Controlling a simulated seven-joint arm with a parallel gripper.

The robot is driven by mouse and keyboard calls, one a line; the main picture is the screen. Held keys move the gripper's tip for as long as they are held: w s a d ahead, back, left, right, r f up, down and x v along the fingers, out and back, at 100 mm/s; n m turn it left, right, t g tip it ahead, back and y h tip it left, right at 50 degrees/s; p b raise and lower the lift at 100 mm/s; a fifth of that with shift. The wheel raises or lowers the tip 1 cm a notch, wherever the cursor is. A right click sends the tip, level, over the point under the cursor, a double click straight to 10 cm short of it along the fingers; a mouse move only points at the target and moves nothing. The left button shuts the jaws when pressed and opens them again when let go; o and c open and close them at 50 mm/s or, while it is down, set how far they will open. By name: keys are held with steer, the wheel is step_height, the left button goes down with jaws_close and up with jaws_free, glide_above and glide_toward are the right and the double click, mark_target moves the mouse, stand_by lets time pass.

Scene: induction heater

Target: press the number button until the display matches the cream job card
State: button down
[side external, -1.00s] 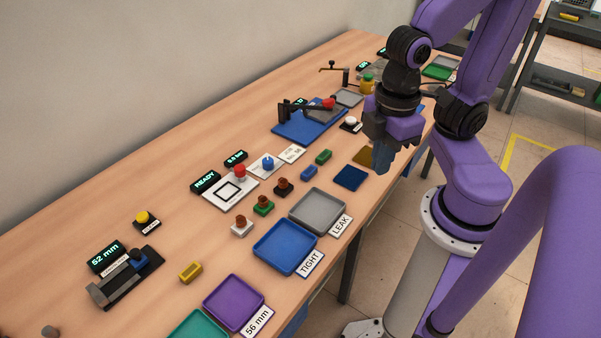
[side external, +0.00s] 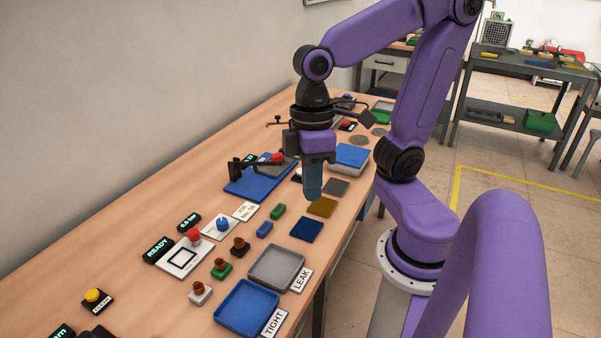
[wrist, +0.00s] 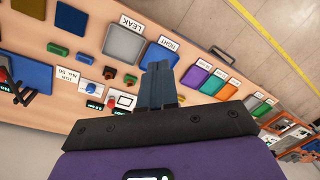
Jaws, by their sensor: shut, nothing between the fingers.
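My gripper (side external: 312,192) is shut and empty, pointing down above the bench near a brown tile. Its closed fingers show in the wrist view (wrist: 161,85). A cream job card (side external: 244,211) with small print lies beside a white plate with a blue knob (side external: 222,224). In the wrist view the card (wrist: 72,79) seems to read "JOB No. 56". A small black display (side external: 188,223) with a pale green number, possibly "0.0 bar", stands behind that plate. I cannot tell which control is the number button. My gripper touches none of these.
A READY display (side external: 158,250) and a white plate with a red button (side external: 194,236) are at left. A blue-based clamp fixture (side external: 252,180) stands behind my gripper. LEAK (side external: 277,267) and TIGHT (side external: 246,307) trays line the front. Several small blocks lie between.

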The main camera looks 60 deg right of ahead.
steer(key=w+d+m+t+y, duration=0.1)
steer(key=w+d+m+y, duration=0.3)
steer(key=w+m, duration=0.9)
steer(key=w+d+m+t, duration=0.2)
steer(key=w+d+m, duration=0.3)
steer(key=d, duration=0.3)
steer(key=w+d+m+t, duration=0.3)
steer(key=w+d+m, duration=0.2)
steer(key=d, duration=0.3)
steer(key=s+d+m+t+h, duration=0.1)
steer(key=d+m+t+h, duration=0.25)
steer(key=d+m, duration=1.2)
steer(key=d+f+n, duration=0.2)
steer(key=f+n, duration=0.1)
steer(key=f, duration=0.5)
steer(key=d+f+n, duration=0.3)
steer(key=f, duration=0.5)
steer(key=shift+s+d, duration=0.15)
steer(key=shift+d, duration=0.15)
